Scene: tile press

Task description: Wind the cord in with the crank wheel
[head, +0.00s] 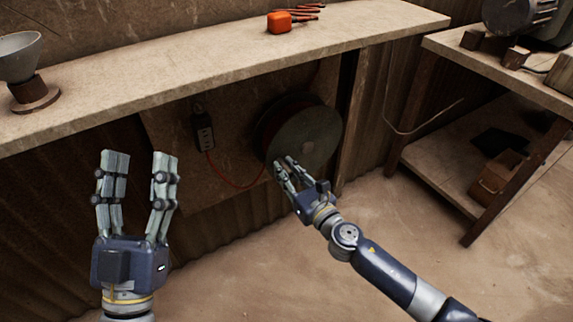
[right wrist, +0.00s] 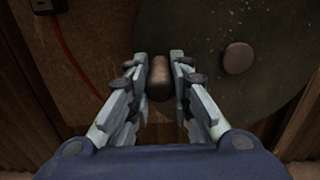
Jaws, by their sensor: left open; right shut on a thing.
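The crank wheel (head: 309,134) is a round grey-green disc on a reddish drum, mounted on a board below the counter. It also fills the upper right of the right wrist view (right wrist: 225,85), with a round hub (right wrist: 238,58). My right gripper (head: 283,164) is shut on a brown crank handle (right wrist: 160,75) at the wheel's lower left edge. The red cord (head: 236,184) sags from a dark outlet box (head: 204,135) toward the drum; its far end is hidden behind the gripper. My left gripper (head: 138,158) is open and empty, left of the wheel and in front of the counter.
The counter (head: 230,69) runs above the wheel. It bears an orange plug-like block with cords (head: 279,22) and a metal funnel on a wooden base (head: 20,58). A workbench (head: 482,80) with a lower shelf stands at right. The floor in front is clear.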

